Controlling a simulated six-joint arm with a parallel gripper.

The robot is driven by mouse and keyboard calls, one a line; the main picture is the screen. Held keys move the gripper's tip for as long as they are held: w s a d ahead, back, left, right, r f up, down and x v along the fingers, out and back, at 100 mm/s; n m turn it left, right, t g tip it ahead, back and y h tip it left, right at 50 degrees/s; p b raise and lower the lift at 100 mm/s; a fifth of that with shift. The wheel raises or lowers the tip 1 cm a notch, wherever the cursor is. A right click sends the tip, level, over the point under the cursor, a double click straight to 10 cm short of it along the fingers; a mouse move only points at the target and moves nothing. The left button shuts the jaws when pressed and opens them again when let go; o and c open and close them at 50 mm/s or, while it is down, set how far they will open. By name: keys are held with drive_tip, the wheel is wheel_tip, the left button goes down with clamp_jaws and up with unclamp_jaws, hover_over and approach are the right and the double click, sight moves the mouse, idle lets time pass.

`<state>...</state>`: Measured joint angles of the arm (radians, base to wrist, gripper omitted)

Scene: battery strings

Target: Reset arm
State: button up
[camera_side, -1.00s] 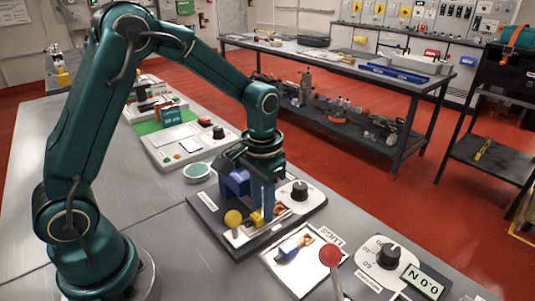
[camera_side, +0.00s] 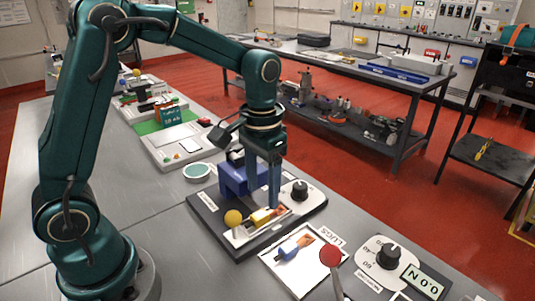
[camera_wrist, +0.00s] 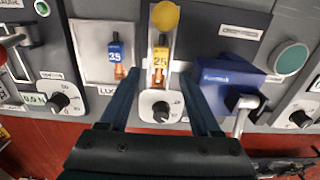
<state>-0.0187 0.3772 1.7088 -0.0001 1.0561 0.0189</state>
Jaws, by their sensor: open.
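My gripper (camera_side: 262,190) is open and empty, pointing down over the dark fixture plate (camera_side: 290,227). In the wrist view its two fingers (camera_wrist: 161,92) stand apart on either side of the yellow lug (camera_wrist: 160,58) marked 25. That yellow lug (camera_side: 262,216) lies in a pale channel on the plate, beside a yellow ball knob (camera_side: 233,217). A blue block (camera_side: 234,178) stands on the plate behind it. A blue lug (camera_side: 289,249) marked 35 in the wrist view (camera_wrist: 115,52) lies on the white LUGS tray (camera_side: 304,279).
A black dial (camera_side: 300,188) stands at the plate's right. A red ball on a lever (camera_side: 331,256) and a dial with a 0.0 N display (camera_side: 423,282) are near the front right. A round teal pad (camera_side: 197,171) lies behind the plate. Bare metal bench lies at the left.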

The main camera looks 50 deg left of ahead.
drive_tip(key=shift+r, duration=0.2)
drive_tip(key=shift+w+r, duration=0.1)
drive_tip(key=shift+r, duration=0.3)
drive_tip(key=s+r+t, duration=0.2)
drive_tip(key=s, duration=0.4)
drive_tip(key=s+r+t, duration=0.3)
drive_tip(key=s, duration=0.4)
drive_tip(key=shift+d+r+t, duration=0.25)
drive_tip(key=shift+r+t, duration=0.05)
drive_tip(key=shift+r, duration=0.05)
